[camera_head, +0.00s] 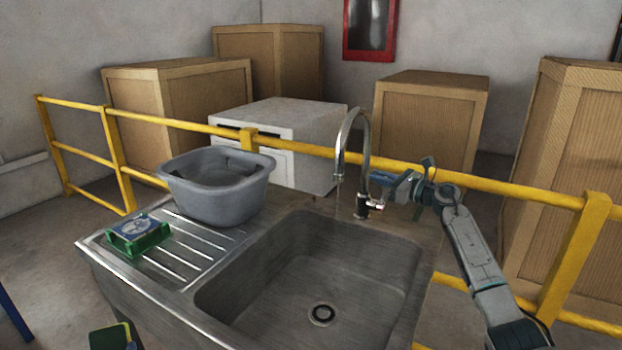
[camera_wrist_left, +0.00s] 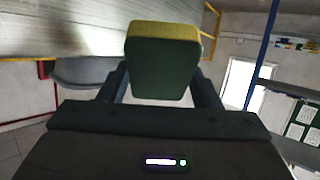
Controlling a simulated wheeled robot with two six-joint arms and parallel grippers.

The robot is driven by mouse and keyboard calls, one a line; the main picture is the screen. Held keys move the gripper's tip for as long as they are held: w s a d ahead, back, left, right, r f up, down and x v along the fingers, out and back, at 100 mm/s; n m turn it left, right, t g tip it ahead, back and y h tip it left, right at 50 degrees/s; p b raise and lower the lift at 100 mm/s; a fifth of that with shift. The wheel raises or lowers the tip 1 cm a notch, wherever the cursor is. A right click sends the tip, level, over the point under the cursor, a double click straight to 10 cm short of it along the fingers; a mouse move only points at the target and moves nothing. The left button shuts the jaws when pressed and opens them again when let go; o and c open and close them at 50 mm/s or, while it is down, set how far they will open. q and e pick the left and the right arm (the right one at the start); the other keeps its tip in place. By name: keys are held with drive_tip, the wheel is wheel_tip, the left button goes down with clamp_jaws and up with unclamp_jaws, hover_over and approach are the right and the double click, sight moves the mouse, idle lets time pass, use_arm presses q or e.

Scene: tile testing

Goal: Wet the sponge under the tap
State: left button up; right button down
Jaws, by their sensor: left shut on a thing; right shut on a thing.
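The sponge, dark green with a yellow layer, is held between the two fingers of my left gripper (camera_wrist_left: 163,90) in the left wrist view (camera_wrist_left: 162,62). It also shows at the bottom left of the head view (camera_head: 110,337), in front of the sink unit and below its top. The tap (camera_head: 364,135) is a tall curved chrome spout at the back of the steel sink (camera_head: 330,265), ending over the basin. I cannot tell whether water runs. My right gripper (camera_head: 380,195) is shut at the tap's base, on its handle, which it partly hides.
A grey plastic tub (camera_head: 222,200) stands at the back of the ribbed drainboard (camera_head: 190,255). A green holder with a blue-and-white item (camera_head: 138,230) is at its left. A yellow railing (camera_head: 480,182) runs behind the sink. The basin is empty, with its drain showing.

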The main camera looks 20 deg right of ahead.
drive_tip(key=c, duration=1.5)
unclamp_jaws()
